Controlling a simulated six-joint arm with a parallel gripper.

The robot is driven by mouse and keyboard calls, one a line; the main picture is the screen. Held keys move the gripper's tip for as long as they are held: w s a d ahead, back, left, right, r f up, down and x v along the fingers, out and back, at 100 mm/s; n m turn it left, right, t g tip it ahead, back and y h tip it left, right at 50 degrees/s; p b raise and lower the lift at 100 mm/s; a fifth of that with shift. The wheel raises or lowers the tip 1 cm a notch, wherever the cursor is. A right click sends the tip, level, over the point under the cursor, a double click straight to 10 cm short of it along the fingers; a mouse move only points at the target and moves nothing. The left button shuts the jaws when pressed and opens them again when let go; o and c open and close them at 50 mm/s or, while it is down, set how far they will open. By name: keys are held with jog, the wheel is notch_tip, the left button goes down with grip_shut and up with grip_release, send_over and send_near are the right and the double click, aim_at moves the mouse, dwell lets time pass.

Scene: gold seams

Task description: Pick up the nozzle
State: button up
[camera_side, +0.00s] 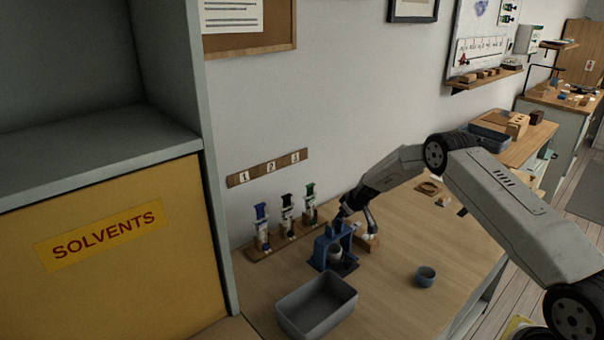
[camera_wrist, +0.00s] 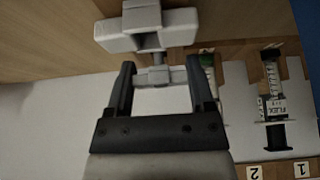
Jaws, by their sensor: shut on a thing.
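My gripper (camera_side: 371,222) reaches down over the wooden table, just right of a blue stand. In the wrist view its two dark fingers (camera_wrist: 160,70) are shut on a pale grey piece, which I take to be the nozzle (camera_wrist: 153,77). A narrow neck runs from it to a wider white part (camera_wrist: 146,27) just past the fingertips; I cannot tell whether they are one piece. In the side view a small whitish thing, likely the nozzle (camera_side: 370,237), shows below the fingers, by a wooden block. Its lower end is unclear.
The blue stand (camera_side: 322,250) holds a grey cup. Syringes with blue, black and green tops stand in a wooden rack (camera_side: 262,252) along the wall. A grey bin (camera_side: 318,304) is in front. A small round cup (camera_side: 426,276) stands at right, with bare table around it.

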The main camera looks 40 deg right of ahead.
jog(key=v, duration=0.3)
jog(key=a+v, duration=0.1)
jog(key=v, duration=0.5)
jog(key=shift+s+a+r, duration=0.15)
jog(key=shift+s+a, duration=0.15)
jog(key=shift+s, duration=0.05)
jog(key=s+a+r, duration=0.2)
jog(key=s+r, duration=0.1)
jog(key=s, duration=0.5)
jog(key=shift+a+r, duration=0.3)
jog(key=shift+s, duration=0.1)
jog(key=w+a+r+n+g+y, duration=0.6)
jog(key=a+n, duration=0.1)
jog(key=n, duration=1.1)
jog(key=shift+a+r, duration=0.35)
jog(key=shift+a, duration=0.05)
